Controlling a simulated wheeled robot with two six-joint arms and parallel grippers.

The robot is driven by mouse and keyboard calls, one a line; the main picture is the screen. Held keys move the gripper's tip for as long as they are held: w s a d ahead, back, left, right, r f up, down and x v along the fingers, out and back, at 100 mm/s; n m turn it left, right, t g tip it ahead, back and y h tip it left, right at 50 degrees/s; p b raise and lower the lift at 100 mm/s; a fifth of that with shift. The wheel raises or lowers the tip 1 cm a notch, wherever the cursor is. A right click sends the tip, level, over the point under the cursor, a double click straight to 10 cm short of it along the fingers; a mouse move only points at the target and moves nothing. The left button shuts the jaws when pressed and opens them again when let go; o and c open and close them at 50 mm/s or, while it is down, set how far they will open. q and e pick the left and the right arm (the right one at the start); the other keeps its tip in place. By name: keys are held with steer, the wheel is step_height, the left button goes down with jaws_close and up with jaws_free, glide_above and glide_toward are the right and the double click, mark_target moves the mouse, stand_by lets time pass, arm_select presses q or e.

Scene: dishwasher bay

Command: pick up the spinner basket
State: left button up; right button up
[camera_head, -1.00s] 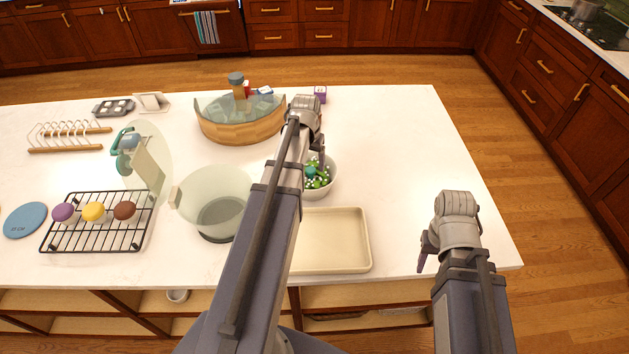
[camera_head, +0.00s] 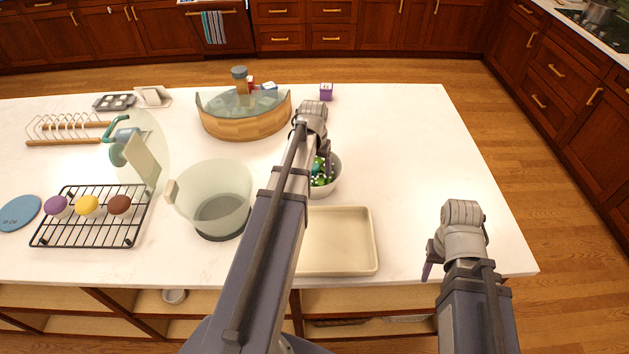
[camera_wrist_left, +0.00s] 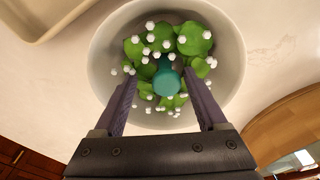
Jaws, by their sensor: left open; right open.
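The likely spinner basket is a round, pale bowl-shaped vessel (camera_head: 335,182) on the white counter. It holds green leaves with white bits and has a teal knob in its middle; it fills the left wrist view (camera_wrist_left: 104,62). My left gripper (camera_head: 324,160) is open over it, partly hiding it in the head view. My right gripper (camera_head: 428,268) is open and empty near the counter's front right edge.
A cream tray (camera_head: 345,267) lies in front of the bowl. A clear bowl with a dark base (camera_head: 222,238) stands left of it. The counter at right is clear.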

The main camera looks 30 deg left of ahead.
mark_target(315, 177)
arm_select(q)
steer(key=shift+w+a+f+b, duration=0.1)
steer(key=shift+a+f+b, duration=0.15)
steer(key=shift+f+b, duration=0.8)
steer(key=shift+w+a+f+b, duration=0.1)
steer(key=shift+a+f+b, duration=0.1)
steer(key=shift+f+b, duration=1.35)
steer(key=shift+r, duration=0.1)
jaws_close()
